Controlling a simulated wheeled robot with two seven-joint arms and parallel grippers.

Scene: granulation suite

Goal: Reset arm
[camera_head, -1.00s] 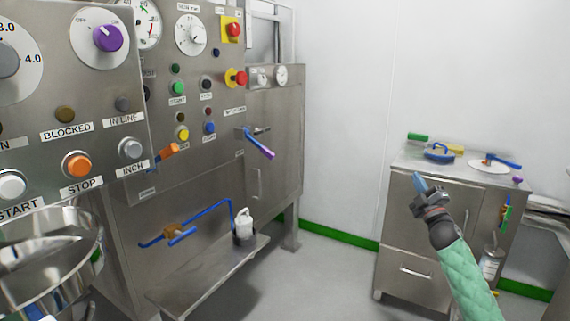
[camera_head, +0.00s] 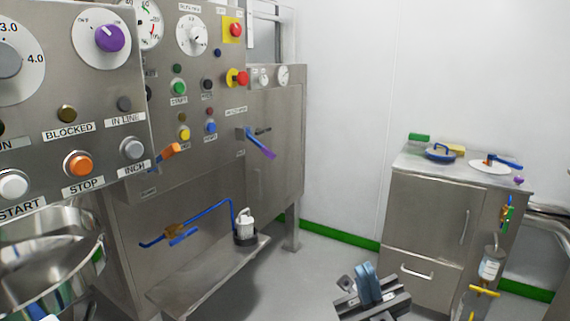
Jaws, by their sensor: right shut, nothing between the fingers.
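My right gripper (camera_head: 368,284) is low in the head view, right of centre, at the bottom edge. It is shut, with its blue fingertips together and nothing between them. It appears in front of the grey floor, left of the steel cabinet (camera_head: 425,225), and touches nothing that I can see. The rest of the right arm is out of the frame. My left gripper is not in the view.
A steel control panel (camera_head: 205,130) with buttons and knobs fills the left. A steel bowl (camera_head: 50,270) is at lower left. A blue brush (camera_head: 440,152) and a white plate (camera_head: 490,167) lie on the cabinet.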

